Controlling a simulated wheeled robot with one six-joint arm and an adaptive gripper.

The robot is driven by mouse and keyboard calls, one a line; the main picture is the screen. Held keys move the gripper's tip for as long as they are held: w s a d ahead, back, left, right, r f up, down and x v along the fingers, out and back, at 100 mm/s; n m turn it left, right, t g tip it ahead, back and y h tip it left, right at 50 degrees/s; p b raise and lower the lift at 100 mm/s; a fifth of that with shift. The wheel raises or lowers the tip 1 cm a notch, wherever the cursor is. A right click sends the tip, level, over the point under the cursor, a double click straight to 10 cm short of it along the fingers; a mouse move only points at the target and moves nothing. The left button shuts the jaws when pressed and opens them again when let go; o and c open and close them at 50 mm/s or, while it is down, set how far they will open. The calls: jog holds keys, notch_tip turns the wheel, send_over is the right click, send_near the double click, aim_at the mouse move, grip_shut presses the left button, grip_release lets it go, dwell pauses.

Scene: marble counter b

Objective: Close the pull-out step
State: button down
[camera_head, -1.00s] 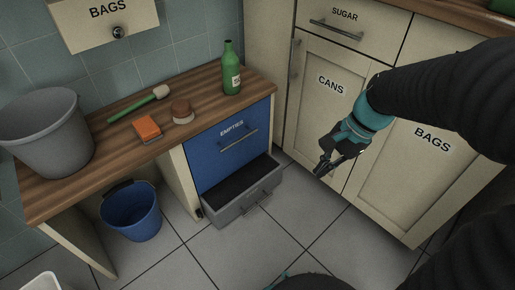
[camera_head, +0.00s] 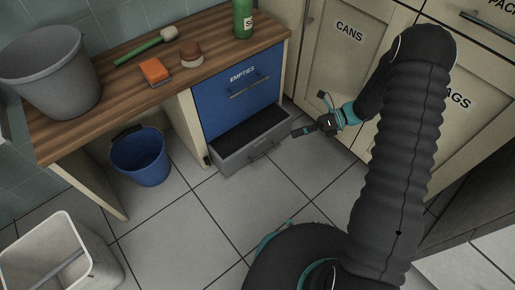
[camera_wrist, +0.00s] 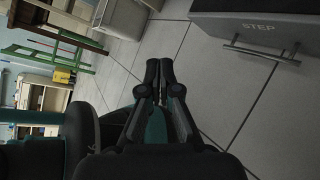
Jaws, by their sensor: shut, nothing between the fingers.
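The pull-out step (camera_head: 240,155) is a grey drawer at floor level under the blue front marked EMPTIES. It stands out from the unit, with its dark top showing and a bar handle on its front. In the wrist view the step (camera_wrist: 250,30), marked STEP, is at the upper right with its handle. My gripper (camera_head: 296,132) is just right of the step's front, apart from it as far as I can tell. In the wrist view my gripper (camera_wrist: 160,68) has its fingers together and empty, pointing past the step's left side over floor tiles.
The blue EMPTIES front (camera_head: 238,90) is closed above the step. A blue bucket (camera_head: 140,158) stands under the wooden counter (camera_head: 110,95). A white bin (camera_head: 60,255) is at lower left. CANS cabinet (camera_head: 345,70) is right. Tiled floor before the step is clear.

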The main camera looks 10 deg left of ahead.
notch_tip(320, 180, down, 17)
jog(key=w+a+m+t+y, duration=0.1)
jog(key=m+t+y, duration=0.3)
jog(key=m, duration=0.7)
send_near(248, 147)
jog(key=s+a, duration=0.3)
jog(key=shift+w+a+f+g+y+b, duration=0.15)
jog(key=shift+w+a+g+y+b, duration=0.05)
jog(key=shift+w+a, duration=0.25)
jog(key=shift+w+a+f+g+y+b, duration=0.2)
jog(key=shift+w+a, duration=0.15)
jog(key=shift+a, duration=0.25)
jog(key=shift+w+a, duration=0.55)
